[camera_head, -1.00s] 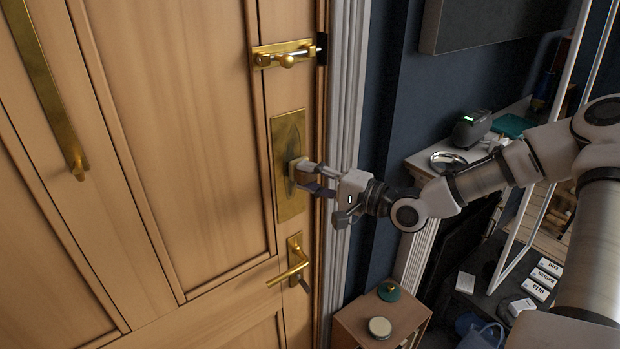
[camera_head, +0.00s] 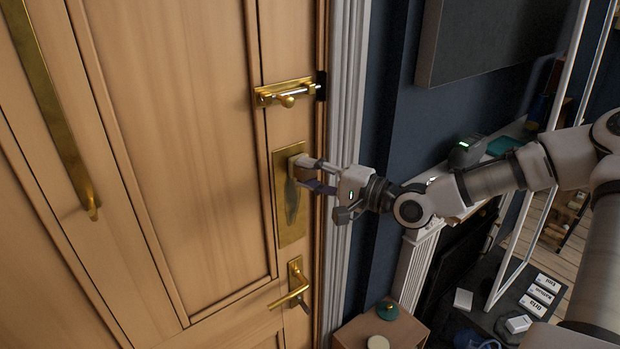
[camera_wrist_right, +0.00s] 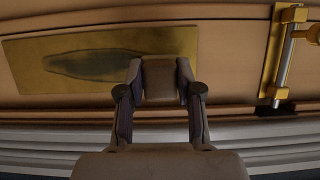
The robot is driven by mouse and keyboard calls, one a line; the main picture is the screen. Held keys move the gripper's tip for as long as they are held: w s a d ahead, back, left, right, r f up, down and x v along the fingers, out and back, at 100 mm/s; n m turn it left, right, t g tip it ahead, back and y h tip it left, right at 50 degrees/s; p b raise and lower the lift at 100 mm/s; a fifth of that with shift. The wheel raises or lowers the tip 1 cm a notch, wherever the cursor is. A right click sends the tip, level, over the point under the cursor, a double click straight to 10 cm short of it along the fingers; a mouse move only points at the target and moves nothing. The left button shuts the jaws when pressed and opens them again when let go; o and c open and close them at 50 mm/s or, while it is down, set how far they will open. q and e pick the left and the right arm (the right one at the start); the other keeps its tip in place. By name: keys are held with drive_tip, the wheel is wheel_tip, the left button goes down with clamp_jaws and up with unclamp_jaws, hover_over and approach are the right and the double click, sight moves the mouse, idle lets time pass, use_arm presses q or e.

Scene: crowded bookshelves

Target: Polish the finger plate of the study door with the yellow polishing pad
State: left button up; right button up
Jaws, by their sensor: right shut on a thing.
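The brass finger plate (camera_head: 291,236) is an upright rectangle on the wooden door, between a bolt and a lever handle. It also shows in the wrist view (camera_wrist_right: 28,72), with a dark, dull patch (camera_wrist_right: 90,64) along its middle. My right gripper (camera_head: 302,174) is at the plate's upper part, shut on the polishing pad (camera_head: 296,164). My left gripper is not in view.
The brass bolt (camera_head: 288,92) is above the plate and the lever handle (camera_head: 293,291) below it. A long pull handle (camera_head: 60,120) stands out at left. The white door frame (camera_head: 346,110) runs close at right. A small wooden cabinet (camera_head: 350,336) stands lower right.

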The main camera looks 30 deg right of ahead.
drive_tip(key=shift+f, duration=0.1)
wheel_tip(320, 180, down, 17)
drive_tip(key=b, duration=1.5)
wheel_tip(320, 180, up, 17)
drive_tip(key=p, duration=1.4)
drive_tip(key=shift+r+p, duration=0.2)
drive_tip(key=shift+p, duration=0.2)
drive_tip(key=shift+f, duration=0.1)
wheel_tip(320, 180, down, 17)
drive_tip(key=b, duration=1.5)
drive_tip(key=shift+f, duration=0.1)
